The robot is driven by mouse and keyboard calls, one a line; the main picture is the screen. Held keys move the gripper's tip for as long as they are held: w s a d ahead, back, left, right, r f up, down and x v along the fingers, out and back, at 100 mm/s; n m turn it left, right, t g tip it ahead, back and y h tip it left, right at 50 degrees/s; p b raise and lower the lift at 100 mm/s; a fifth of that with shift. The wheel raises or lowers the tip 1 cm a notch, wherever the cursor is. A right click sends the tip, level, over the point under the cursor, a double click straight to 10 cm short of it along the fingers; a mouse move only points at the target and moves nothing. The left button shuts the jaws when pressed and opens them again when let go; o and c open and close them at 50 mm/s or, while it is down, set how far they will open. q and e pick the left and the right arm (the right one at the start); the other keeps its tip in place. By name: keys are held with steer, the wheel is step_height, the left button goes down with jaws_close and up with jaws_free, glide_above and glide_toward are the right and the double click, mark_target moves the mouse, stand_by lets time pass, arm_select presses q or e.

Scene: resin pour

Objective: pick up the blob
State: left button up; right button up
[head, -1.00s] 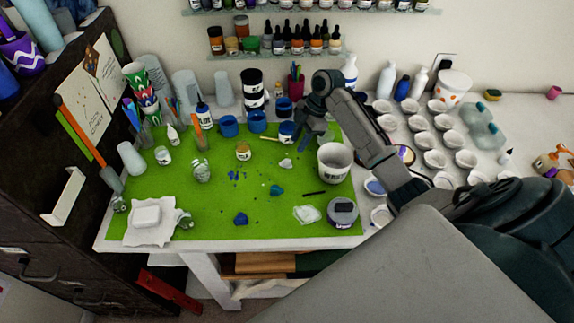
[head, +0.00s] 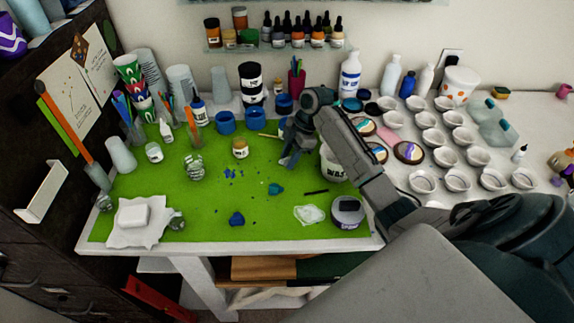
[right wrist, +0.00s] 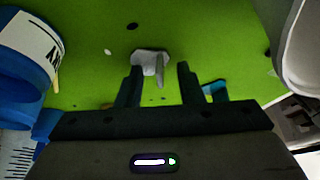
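A whitish-grey blob (right wrist: 150,60) lies on the green mat (right wrist: 215,35) in the right wrist view, just beyond my right gripper's fingertips and nearer the left finger. My right gripper (right wrist: 160,72) is open, with nothing seen between its fingers. In the head view the right gripper (head: 289,160) points down low over the mat and hides the whitish blob. Other blobs lie on the mat: a teal one (head: 275,189), a dark blue one (head: 236,219) and a clear, whitish one (head: 309,215). My left gripper is not in view.
A white waste cup (head: 332,168) stands close right of the right gripper. Blue cups (head: 226,122) stand behind; a labelled blue container (right wrist: 25,55) is close at left in the wrist view. The mat's front left-centre is fairly clear.

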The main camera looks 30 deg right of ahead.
steer(key=shift+r, duration=0.1)
jaws_close()
step_height(320, 180, up, 6)
steer(key=shift+r+b, duration=0.25)
steer(key=shift+b, duration=0.85)
step_height(320, 180, up, 2)
steer(key=shift+r+p, duration=0.1)
steer(key=shift+p, duration=0.4)
steer(key=shift+r+p, duration=0.95)
steer(key=shift+r, duration=0.05)
step_height(320, 180, up, 4)
steer(key=p, duration=0.5)
glide_above(289, 157)
steer(key=w, duration=0.2)
steer(key=shift+d+r, duration=0.15)
steer(key=shift+d, duration=0.15)
